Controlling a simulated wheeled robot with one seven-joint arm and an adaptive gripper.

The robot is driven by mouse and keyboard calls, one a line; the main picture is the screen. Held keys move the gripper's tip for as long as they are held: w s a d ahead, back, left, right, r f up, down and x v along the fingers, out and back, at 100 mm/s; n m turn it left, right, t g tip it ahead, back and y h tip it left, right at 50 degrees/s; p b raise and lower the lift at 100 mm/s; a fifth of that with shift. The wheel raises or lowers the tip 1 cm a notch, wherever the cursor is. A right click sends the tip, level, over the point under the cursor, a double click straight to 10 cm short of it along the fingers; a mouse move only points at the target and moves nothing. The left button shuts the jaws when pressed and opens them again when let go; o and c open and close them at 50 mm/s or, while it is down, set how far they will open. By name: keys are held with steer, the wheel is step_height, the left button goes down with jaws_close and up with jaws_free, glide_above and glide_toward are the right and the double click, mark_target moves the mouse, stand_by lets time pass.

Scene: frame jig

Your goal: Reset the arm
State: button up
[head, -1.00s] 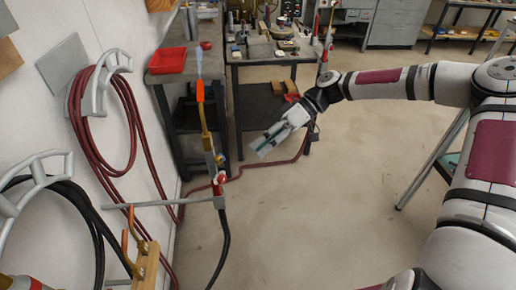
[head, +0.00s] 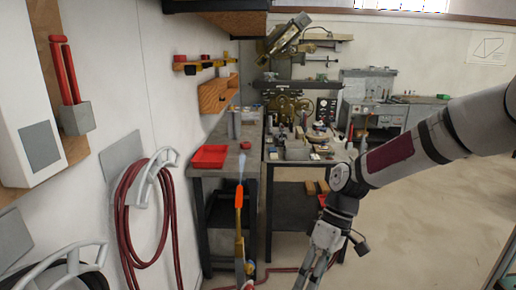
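My arm reaches in from the right edge, with its white links and dark red band, and bends down at a black-and-white wrist joint. My gripper (head: 313,270) hangs below the wrist near the bottom edge, pointing down and slightly left. Its two grey fingers run side by side with a gap between them, and I see nothing held there. The tips lie close to the bottom edge and are partly cut off. The gripper is in front of the workbench, over the floor and apart from the bench.
A dark workbench (head: 265,190) with tools and a red tray (head: 210,156) stands behind the gripper. A torch with an orange part (head: 239,197) stands upright left of it. A red hose (head: 128,235) hangs on the left wall. The floor (head: 420,225) at right is clear.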

steer(key=s+d+r+m+t+h, duration=0.2)
steer(key=s+d+r+m+t, duration=0.1)
steer(key=s+r, duration=0.6)
steer(key=s+d+r+m+t+h, duration=0.2)
steer(key=s+d+r+m+t, duration=0.2)
steer(key=s+r, duration=0.5)
steer(key=shift+d+m+t, duration=0.2)
steer(key=shift+m+t, duration=0.5)
steer(key=shift+m, duration=0.5)
steer(key=shift+s, duration=0.25)
steer(key=shift+c, duration=1)
